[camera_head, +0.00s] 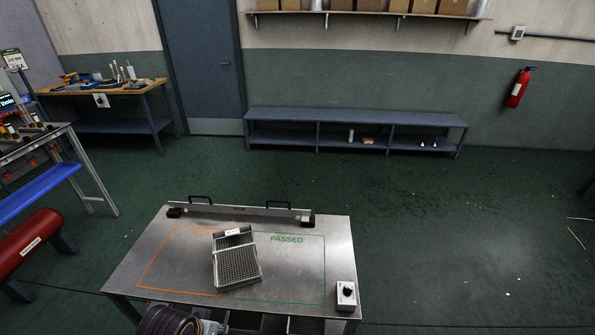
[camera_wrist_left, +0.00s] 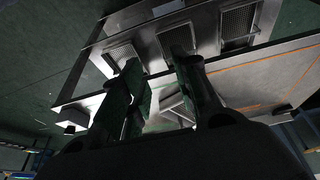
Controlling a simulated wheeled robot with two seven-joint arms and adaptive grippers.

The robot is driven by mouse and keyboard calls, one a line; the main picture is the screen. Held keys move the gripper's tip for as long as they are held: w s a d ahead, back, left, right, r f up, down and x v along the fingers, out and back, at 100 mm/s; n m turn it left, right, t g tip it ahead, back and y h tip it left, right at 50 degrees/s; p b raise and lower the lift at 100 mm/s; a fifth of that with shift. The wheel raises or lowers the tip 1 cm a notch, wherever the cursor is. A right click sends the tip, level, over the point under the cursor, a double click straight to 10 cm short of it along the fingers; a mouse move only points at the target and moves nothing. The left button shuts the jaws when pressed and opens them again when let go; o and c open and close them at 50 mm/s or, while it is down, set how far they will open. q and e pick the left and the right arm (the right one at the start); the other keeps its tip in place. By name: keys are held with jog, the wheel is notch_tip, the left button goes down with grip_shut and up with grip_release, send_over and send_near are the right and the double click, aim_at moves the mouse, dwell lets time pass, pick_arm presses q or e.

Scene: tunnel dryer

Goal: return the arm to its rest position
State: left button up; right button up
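My left gripper shows in the left wrist view (camera_wrist_left: 158,72). Its two dark fingers stand apart with nothing held between them. Beyond them are the metal table's edge and several mesh trays (camera_wrist_left: 238,24) on a lower level. In the head view, part of a dark ringed form, which I take as my left arm, shows at the bottom edge in front of the table; its fingertips cannot be made out there. My right gripper is in neither view.
A metal table (camera_head: 130,265) bears a mesh tray (camera_head: 237,265) across the orange and green outlines. A bar with handles (camera_head: 240,211) runs along its back edge. A control box (camera_head: 346,295) sits at the front right.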

pick_arm(q)
jog(key=s+a+f+g, duration=0.1)
jog(key=s+f, duration=0.2)
jog(key=f, duration=1.4)
jog(key=s+f+g, duration=0.1)
jog(key=s+f, duration=0.1)
jog(key=f, duration=1.6)
jog(key=s+a+f, duration=0.2)
jog(key=s+f, duration=0.6)
jog(key=s, duration=0.2)
jog(key=s+a+f+m, duration=0.1)
jog(key=s+a+f, duration=0.1)
jog(key=s+f, duration=0.7)
jog(key=shift+s+f+g+y, duration=0.3)
jog(key=shift+s+g+y, duration=0.1)
jog(key=shift+s, duration=0.75)
